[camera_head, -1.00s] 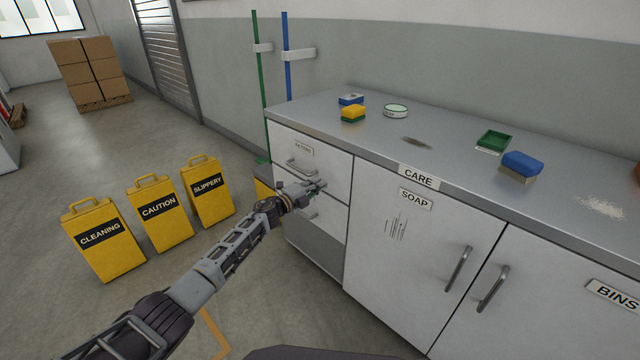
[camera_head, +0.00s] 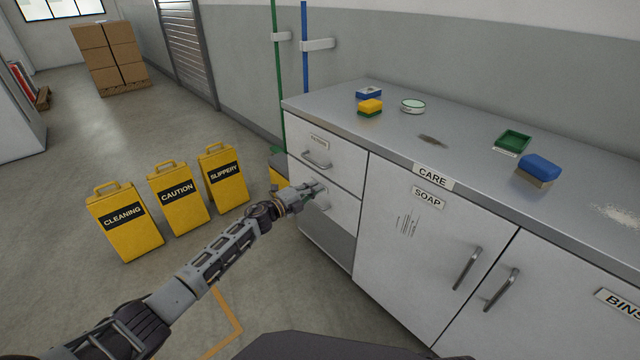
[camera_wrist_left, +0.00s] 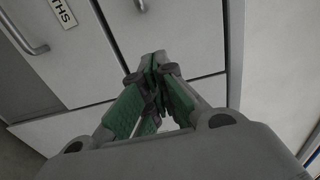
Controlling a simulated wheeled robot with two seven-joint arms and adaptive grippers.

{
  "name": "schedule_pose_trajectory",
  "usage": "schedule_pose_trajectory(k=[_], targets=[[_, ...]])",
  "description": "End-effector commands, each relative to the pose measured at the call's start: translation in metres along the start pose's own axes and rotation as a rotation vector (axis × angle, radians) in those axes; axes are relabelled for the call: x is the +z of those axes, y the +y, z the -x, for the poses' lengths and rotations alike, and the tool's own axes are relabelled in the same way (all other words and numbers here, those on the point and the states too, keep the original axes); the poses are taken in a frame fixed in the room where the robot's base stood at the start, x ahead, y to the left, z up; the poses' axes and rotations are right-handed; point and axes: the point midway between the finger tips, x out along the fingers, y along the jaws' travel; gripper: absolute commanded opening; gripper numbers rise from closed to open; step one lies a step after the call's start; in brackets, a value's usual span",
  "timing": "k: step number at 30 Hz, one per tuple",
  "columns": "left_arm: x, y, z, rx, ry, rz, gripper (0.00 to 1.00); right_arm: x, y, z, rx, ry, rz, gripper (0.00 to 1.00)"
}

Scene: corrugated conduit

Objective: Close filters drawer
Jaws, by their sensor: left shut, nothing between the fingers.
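The top drawer (camera_head: 345,165) at the left end of the grey cabinet has a small label, too small to read surely, and a bar handle (camera_head: 317,160). Its front looks flush or nearly flush with the cabinet. The lower drawer (camera_head: 340,215) is below it. My left gripper (camera_head: 318,190) is shut and empty, in front of the lower drawer near its top edge and handle. In the left wrist view its green-padded fingers (camera_wrist_left: 158,75) meet close to panel seams; contact cannot be told. A partly hidden label ending "THS" (camera_wrist_left: 63,13) shows there. My right gripper is not in view.
Cabinet doors marked SOAP (camera_head: 428,198) and BINS (camera_head: 620,302) lie to the right. Sponges and small dishes stand on the countertop (camera_head: 460,150). Yellow floor signs (camera_head: 178,197) stand left of my arm. Green and blue poles (camera_head: 305,60) stand behind the cabinet's left end.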

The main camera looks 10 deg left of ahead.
Motion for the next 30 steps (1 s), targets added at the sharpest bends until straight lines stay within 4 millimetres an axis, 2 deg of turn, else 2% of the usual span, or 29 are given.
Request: schedule_pose_trajectory(k=[9,24,30], targets=[[-0.001,-0.001,0.014,-0.001,0.001,0.0,0.0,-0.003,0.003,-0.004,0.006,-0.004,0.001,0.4],[-0.001,0.0,0.014,-0.001,-0.001,0.001,0.0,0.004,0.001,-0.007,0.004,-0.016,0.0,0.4],[-0.005,0.0,0.016,-0.012,-0.037,0.041,0.0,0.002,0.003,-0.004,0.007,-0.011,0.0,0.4]])
